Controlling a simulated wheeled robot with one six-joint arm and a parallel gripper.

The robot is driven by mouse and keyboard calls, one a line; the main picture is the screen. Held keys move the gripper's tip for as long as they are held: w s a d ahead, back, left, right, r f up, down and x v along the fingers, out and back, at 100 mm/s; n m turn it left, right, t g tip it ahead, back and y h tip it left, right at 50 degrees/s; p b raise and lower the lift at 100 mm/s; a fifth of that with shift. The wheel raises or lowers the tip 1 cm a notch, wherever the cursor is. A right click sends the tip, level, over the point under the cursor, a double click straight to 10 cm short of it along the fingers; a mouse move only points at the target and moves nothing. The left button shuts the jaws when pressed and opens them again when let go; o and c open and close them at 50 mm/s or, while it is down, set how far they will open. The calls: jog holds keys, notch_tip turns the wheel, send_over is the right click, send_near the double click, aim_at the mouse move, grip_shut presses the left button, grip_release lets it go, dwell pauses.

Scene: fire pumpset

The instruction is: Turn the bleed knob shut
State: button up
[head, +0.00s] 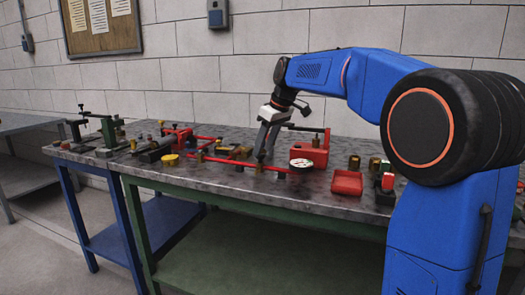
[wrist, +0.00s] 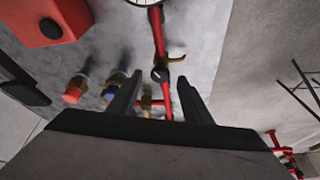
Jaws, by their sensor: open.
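My gripper (head: 264,155) points down at the red pipe on the bench in the head view. In the wrist view its two fingers (wrist: 158,78) are apart, with nothing clamped between them. A small dark round knob or fitting (wrist: 160,73) on the red pipe (wrist: 158,36) shows between the fingertips. A brass lever (wrist: 177,59) sticks out beside it. I cannot tell which of these is the bleed knob. A brass fitting (wrist: 146,101) on a red branch lies further back between the fingers. In the head view the fingers hide part of the pipe.
A white-faced gauge (head: 301,163) and a red box (head: 308,150) are right of my gripper. A yellow disc (head: 170,159) lies left on the bench.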

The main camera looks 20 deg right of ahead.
jog(key=shift+x, duration=0.9)
jog(key=c, duration=1.1)
jog(key=shift+o, duration=0.2)
